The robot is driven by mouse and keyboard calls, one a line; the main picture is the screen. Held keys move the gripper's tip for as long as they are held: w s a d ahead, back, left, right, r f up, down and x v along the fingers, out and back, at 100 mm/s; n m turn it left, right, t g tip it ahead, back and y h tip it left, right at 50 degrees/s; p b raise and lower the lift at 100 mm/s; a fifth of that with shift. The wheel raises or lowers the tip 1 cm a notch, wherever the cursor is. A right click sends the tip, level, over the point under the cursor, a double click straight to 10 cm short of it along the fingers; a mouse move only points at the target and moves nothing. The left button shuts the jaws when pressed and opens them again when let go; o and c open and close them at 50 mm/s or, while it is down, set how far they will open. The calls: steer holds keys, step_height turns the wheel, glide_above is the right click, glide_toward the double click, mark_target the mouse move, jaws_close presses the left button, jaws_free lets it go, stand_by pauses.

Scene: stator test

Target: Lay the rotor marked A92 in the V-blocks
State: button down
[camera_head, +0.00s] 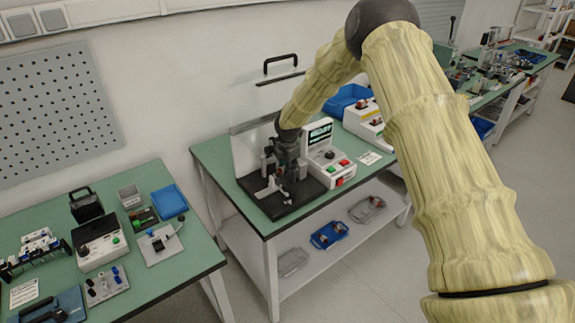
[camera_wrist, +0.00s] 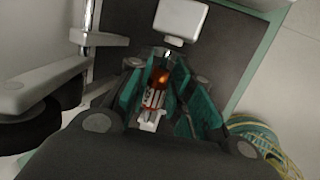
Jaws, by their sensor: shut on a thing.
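My gripper (camera_head: 288,172) is low over a dark fixture plate (camera_head: 272,205) on the middle bench. In the wrist view my gripper (camera_wrist: 157,92) is shut on a rotor (camera_wrist: 156,98), between its green-lined fingers. The rotor shows an orange-copper part and a pale, red-marked part; I cannot read its mark. A pale block (camera_wrist: 181,19) stands on the dark plate beyond the fingertips. Another pale support (camera_head: 268,188) shows on the plate in the head view. I cannot tell whether the rotor touches the V-blocks, because my fingers hide its underside.
A white tester (camera_head: 332,168) with a screen and red and green buttons stands close right of the fixture. A pale upright panel (camera_head: 252,150) stands behind it. Blue and grey trays (camera_head: 328,236) lie on the shelf below. The left bench (camera_head: 138,190) is crowded.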

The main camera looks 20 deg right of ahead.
steer(key=shift+f, duration=0.5)
steer(key=shift+s+f+b, duration=0.3)
steer(key=shift+f, duration=0.05)
steer(key=shift+s+a+f+b, duration=0.25)
steer(key=shift+a+f+b, duration=0.1)
steer(key=shift+f, duration=0.3)
stand_by(1.1)
steer(key=c, duration=1.5)
jaws_free()
steer(key=o, duration=0.4)
steer(key=shift+w+f, duration=0.2)
steer(key=shift+f, duration=0.1)
steer(key=shift+c, duration=0.2)
steer(key=shift+w+f, duration=0.3)
steer(key=shift+w, duration=0.1)
steer(key=shift+s+d+r, duration=0.2)
steer(key=shift+s+r, duration=0.05)
steer(key=shift+r, duration=0.15)
steer(key=shift+w+d+r, duration=0.1)
steer(key=shift+w+d, duration=0.05)
